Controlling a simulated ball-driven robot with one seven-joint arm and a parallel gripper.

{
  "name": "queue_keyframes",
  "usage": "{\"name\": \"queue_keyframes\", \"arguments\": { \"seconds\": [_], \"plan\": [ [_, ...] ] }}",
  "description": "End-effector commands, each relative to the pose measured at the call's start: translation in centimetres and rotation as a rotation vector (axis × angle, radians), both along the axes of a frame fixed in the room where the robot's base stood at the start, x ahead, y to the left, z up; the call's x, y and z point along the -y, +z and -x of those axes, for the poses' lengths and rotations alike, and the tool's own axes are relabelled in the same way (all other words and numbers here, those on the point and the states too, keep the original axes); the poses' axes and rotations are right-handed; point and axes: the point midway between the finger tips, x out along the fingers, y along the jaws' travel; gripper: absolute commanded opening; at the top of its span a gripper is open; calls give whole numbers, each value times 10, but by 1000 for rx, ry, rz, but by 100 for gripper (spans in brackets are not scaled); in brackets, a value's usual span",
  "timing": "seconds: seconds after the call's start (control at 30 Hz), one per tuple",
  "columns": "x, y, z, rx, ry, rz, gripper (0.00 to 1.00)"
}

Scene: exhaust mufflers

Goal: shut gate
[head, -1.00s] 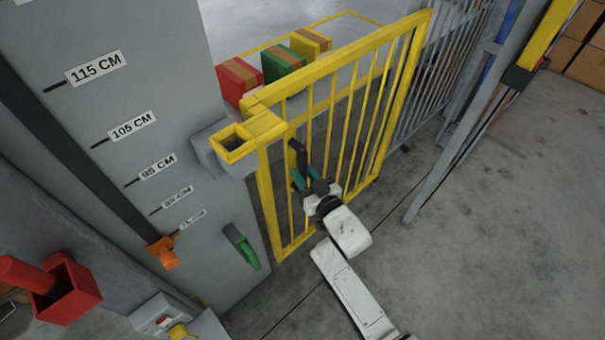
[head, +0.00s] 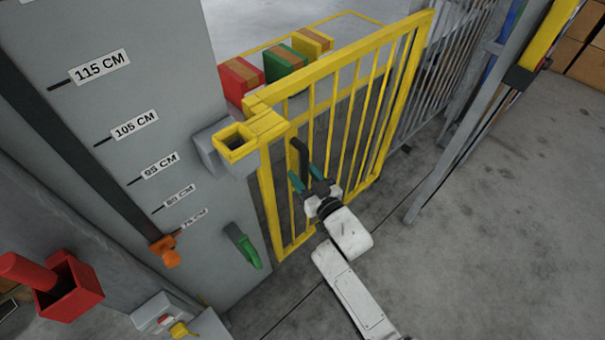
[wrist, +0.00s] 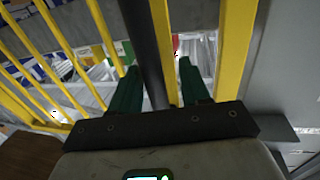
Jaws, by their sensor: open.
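The yellow barred gate (head: 362,110) stands upright in the head view, its left end beside the grey post (head: 150,60). A yellow square socket (head: 236,141) at its top left corner sits against a grey bracket (head: 207,155) on the post. Whether a gap remains there is hard to tell. A dark handle (head: 299,152) rises near the gate's left end. My gripper (head: 305,178) is open at the handle. In the wrist view, the handle (wrist: 144,45) passes between the teal fingers of my gripper (wrist: 158,68), with yellow bars beyond; contact cannot be told.
Red (head: 240,80), green (head: 285,70) and yellow boxes (head: 314,45) stand behind the gate. A green handle (head: 243,247) and an orange slider (head: 165,252) are on the post. A red holder (head: 70,290) is at lower left.

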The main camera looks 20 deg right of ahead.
Motion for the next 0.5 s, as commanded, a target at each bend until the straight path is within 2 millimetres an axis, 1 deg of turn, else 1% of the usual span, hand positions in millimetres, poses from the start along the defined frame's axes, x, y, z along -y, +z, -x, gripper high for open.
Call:
{"name": "queue_keyframes", "arguments": {
  "seconds": [0.13,0.3,0.5],
  "plan": [
    [3,-1,20,-3,-1,0,46],
    [5,-1,54,-4,1,0,46],
    [9,-1,87,-2,2,1,46]
  ]
}}
